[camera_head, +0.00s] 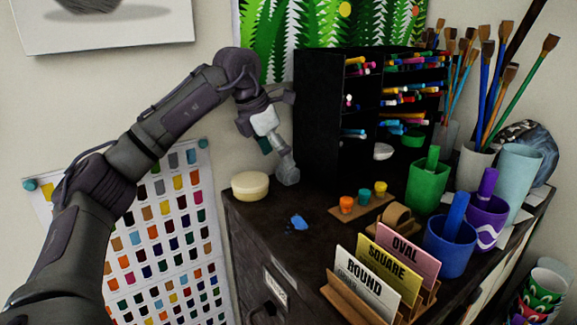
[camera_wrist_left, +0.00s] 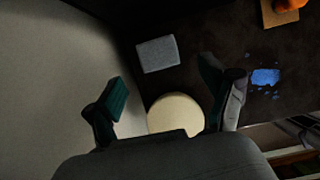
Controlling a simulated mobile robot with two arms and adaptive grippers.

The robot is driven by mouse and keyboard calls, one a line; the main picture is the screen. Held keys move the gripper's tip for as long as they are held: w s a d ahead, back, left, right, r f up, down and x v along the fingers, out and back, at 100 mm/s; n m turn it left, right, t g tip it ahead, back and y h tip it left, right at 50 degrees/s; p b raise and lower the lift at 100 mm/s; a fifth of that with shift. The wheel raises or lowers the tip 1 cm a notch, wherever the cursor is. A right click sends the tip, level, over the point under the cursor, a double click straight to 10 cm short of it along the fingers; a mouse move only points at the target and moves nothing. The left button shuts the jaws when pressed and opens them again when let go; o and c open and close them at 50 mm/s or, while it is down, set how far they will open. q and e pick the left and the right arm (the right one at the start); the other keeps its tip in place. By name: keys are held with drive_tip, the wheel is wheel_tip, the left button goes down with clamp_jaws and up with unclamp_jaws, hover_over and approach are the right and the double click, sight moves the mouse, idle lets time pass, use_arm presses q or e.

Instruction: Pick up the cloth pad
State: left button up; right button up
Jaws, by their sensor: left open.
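A light grey, roughly rectangular pad (camera_wrist_left: 157,54), which looks like the cloth pad, lies on the dark cabinet top in the left wrist view. A round cream-coloured block (camera_wrist_left: 176,114) lies nearer, between the fingers in that view; it also shows in the head view (camera_head: 250,185) at the top's left corner. My left gripper (camera_head: 274,150) is open above this corner, with green-lined fingers spread in the wrist view (camera_wrist_left: 163,92). Nothing is seen held. In the head view the grey pad is hard to tell apart from the gripper. My right gripper is not in view.
A blue spill (camera_head: 299,222) marks the cabinet top (camera_head: 268,232). A black marker rack (camera_head: 318,120) stands close right of the gripper. Paint pots on a wooden strip (camera_head: 346,206), label cards (camera_head: 380,270) and cups (camera_head: 450,245) fill the right side. A wall is on the left.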

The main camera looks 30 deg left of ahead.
sight(288, 174)
use_arm(q)
drive_tip(key=shift+w+d+r, duration=0.1)
drive_tip(key=shift+w, duration=0.15)
drive_tip(key=shift+w+d+r+p, duration=0.15)
drive_tip(key=shift+w+p, duration=0.2)
drive_tip(key=shift+p, duration=0.2)
drive_tip(key=p+x, duration=0.1)
drive_tip(key=x, duration=0.4)
drive_tip(key=shift+f, duration=0.25)
drive_tip(key=c, duration=1.1)
drive_tip(key=shift+c, duration=0.2)
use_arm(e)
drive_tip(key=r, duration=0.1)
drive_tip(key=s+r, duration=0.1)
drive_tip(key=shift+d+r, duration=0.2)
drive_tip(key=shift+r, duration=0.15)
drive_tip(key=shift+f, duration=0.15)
